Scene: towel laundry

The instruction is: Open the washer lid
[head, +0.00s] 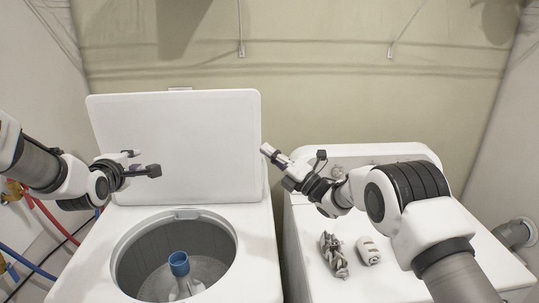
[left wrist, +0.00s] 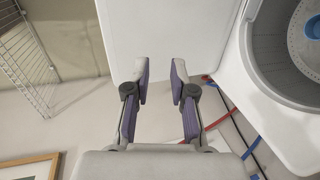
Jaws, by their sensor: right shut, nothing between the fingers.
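The washer lid (head: 180,140) is a white panel standing upright at the back of the washer, so it is open. The washer (head: 258,255) has a round drum opening with a blue-capped agitator (head: 179,264) inside. My left gripper (head: 147,162) is in front of the lid's left part, open and empty; in the left wrist view its fingers (left wrist: 159,85) are apart, with the white lid (left wrist: 165,35) beyond them. Whether it touches the lid I cannot tell. My right gripper (head: 267,151) is shut and empty, just right of the lid's right edge.
A second white machine (head: 300,235) stands at the right, with a crumpled grey item (head: 333,255) and a small white item (head: 368,250) on top. Red and blue hoses (head: 48,218) run along the left wall. A wire shelf (left wrist: 28,55) shows in the left wrist view.

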